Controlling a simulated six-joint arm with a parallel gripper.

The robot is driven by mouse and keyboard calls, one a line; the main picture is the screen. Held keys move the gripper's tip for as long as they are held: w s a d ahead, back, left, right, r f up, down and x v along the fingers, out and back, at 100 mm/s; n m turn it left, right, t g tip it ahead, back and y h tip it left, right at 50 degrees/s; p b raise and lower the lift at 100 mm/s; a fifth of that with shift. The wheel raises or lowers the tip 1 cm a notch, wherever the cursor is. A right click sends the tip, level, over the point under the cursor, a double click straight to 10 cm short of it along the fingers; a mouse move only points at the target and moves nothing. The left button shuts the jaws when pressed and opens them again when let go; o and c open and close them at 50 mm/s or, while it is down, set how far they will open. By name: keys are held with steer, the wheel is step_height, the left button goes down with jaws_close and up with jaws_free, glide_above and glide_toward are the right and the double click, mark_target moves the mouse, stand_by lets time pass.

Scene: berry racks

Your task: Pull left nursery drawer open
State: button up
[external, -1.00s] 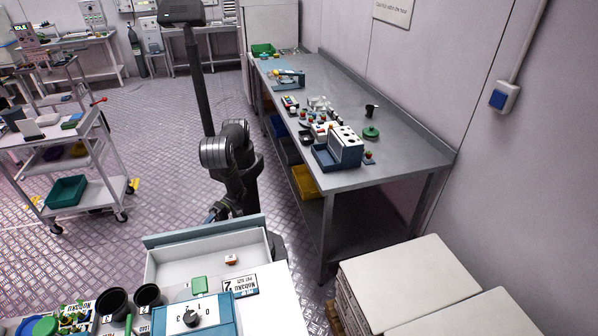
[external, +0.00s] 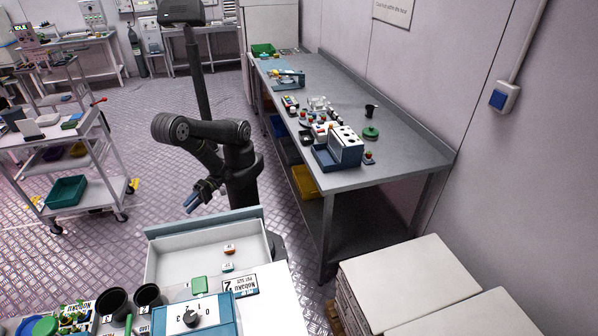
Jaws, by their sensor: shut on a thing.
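The drawer (external: 163,263), white inside with a blue-grey front panel (external: 203,222), stands open, sticking out from the far side of the near bench towards my arm. Its handle, on the panel's outer face, is hidden from this camera. Inside it lie an orange-and-white small block (external: 229,249) and a teal-and-white one (external: 228,267).
The near bench holds a switch box (external: 192,317), a number plate (external: 246,286), a green block (external: 199,284) and black pots (external: 112,302). A long grey workbench (external: 385,160) stands right of my arm. A white trolley (external: 90,165) is at the left, with open floor between.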

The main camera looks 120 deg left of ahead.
steer(key=shift+s+a+r, duration=0.2)
steer(key=shift+s+r, duration=0.15)
steer(key=shift+s, duration=0.25)
steer(key=shift+s+a+r, duration=0.2)
steer(key=shift+s+r, duration=0.1)
steer(key=shift+s, duration=0.25)
steer(key=shift+w, duration=0.15)
steer(key=w+d+f, duration=0.1)
steer(key=w+f, duration=0.3)
steer(key=w, duration=0.2)
steer(key=shift+w+d+f, duration=0.15)
steer(key=shift+w+d, duration=0.1)
steer(key=shift+w, duration=0.1)
stand_by(0.4)
stand_by(0.4)
steer(key=s+a+r, duration=0.1)
steer(key=s+r, duration=0.3)
steer(key=s, duration=0.2)
steer(key=shift+s+a, duration=0.2)
steer(key=shift+s, duration=0.1)
steer(key=shift+w, duration=0.1)
stand_by(0.7)
steer(key=w+d+f, duration=0.1)
steer(key=w+f, duration=0.3)
steer(key=w, duration=0.2)
steer(key=shift+w+d, duration=0.2)
stand_by(2.7)
